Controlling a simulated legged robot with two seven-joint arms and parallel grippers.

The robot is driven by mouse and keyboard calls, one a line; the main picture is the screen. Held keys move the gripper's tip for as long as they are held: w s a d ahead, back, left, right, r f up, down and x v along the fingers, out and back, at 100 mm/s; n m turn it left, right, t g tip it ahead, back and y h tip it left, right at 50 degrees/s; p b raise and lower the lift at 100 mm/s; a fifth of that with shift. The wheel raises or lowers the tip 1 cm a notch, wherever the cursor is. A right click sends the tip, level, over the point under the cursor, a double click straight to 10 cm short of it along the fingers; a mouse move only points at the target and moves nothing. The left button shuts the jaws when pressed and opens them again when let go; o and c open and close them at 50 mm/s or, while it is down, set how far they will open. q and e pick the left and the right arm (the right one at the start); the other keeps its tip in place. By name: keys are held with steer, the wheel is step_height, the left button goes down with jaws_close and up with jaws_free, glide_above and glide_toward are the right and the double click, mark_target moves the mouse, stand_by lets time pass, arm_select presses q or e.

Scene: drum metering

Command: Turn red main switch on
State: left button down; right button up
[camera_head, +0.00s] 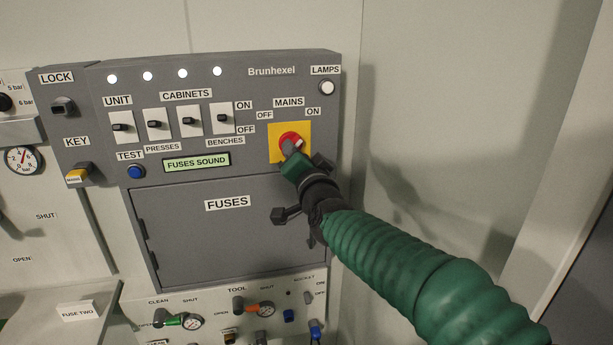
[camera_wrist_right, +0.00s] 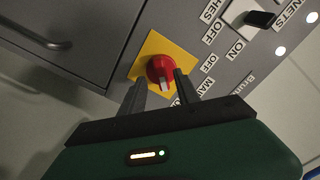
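The red main switch (camera_head: 290,140) is a round red knob with a pale mark, on a yellow plate (camera_head: 276,130) under the MAINS label, with OFF and ON labels above. My right gripper (camera_head: 294,150) is in front of it and partly covers it. In the right wrist view the red knob (camera_wrist_right: 161,70) lies between the two dark fingertips (camera_wrist_right: 160,82). The fingers are apart, one on each side of the knob, and I see no clear grip on it. The pale mark points down in that view. I cannot tell which label it matches. My left gripper is out of view.
The grey panel holds several cabinet switches (camera_head: 190,121), a blue TEST button (camera_head: 136,172) and a display (camera_head: 197,162) reading FUSES SOUND. Below are the FUSES door (camera_head: 215,240) and several valve handles. The LAMPS light (camera_head: 327,88) is pale. A wall stands to the right.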

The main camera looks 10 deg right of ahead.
steer(key=s+b, duration=0.1)
steer(key=s, duration=1.3)
steer(key=shift+s, duration=0.15)
steer(key=shift+f, duration=0.15)
steer(key=s+d+f+n+g+p, duration=0.1)
steer(key=s+f+n+g+p, duration=0.3)
steer(key=f, duration=0.9)
steer(key=s+d+f+n+g+p, duration=0.2)
steer(key=s+f+n+g+p, duration=0.25)
steer(key=f, duration=0.75)
steer(key=s+d+f+g+p, duration=0.1)
steer(key=s+d+f+g, duration=0.1)
steer(key=s+f+g, duration=0.5)
steer(key=s+f, duration=0.1)
steer(key=s, duration=0.4)
steer(key=shift+n, duration=0.35)
